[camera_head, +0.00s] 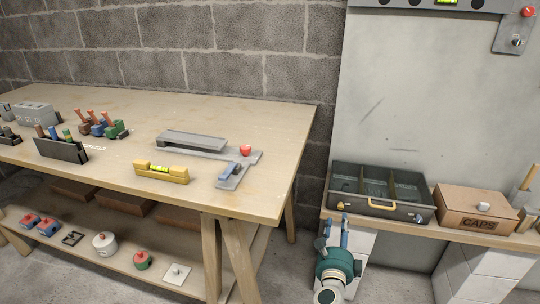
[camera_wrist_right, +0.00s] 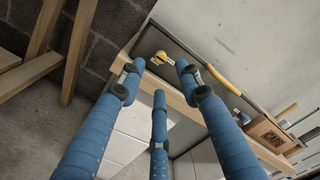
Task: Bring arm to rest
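My right gripper (camera_head: 338,234) is in front of the right-hand bench, just below the front left of the grey toolbox. In the right wrist view its blue fingers (camera_wrist_right: 158,78) are spread apart with nothing between them, so it is open and empty. The toolbox (camera_head: 380,207) is open, with dividers inside and a yellow handle on its front; its dark front also shows in the right wrist view (camera_wrist_right: 190,62). My left gripper is in neither view.
A cardboard box (camera_head: 476,210) marked CAPS stands right of the toolbox. The wooden table (camera_head: 258,195) at left holds a yellow level (camera_head: 161,173), a grey clamp-like fixture (camera_head: 205,146) and racked tools. Its lower shelf holds several small parts. Floor shows between table and bench.

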